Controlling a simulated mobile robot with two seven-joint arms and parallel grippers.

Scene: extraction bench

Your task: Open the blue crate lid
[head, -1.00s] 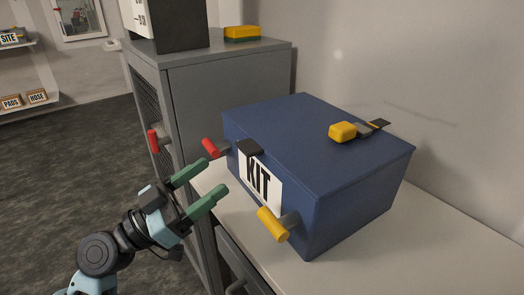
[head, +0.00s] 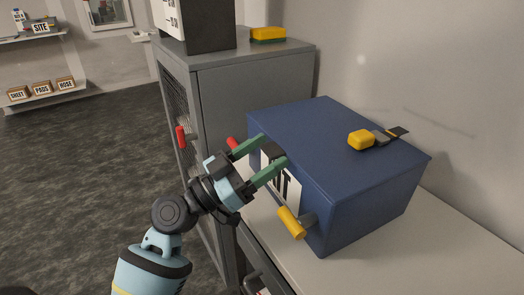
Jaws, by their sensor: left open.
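The blue crate (head: 375,205) stands on the pale bench top, and its blue lid (head: 320,135) is shut. A black latch tab (head: 271,151) sits at the lid's front edge, above a white KIT label (head: 291,198) that my gripper partly covers. My left gripper (head: 276,149) is open, with its green fingers at the front edge of the lid, around the black tab in the picture. I cannot tell whether they touch it. My right gripper is not in view.
A red handle (head: 232,144) and a yellow handle (head: 291,222) stick out from the crate's front. A yellow block with a dark strap (head: 361,140) lies on the lid. A grey cabinet (head: 245,110) stands behind left. Bare bench top (head: 430,250) lies to the right.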

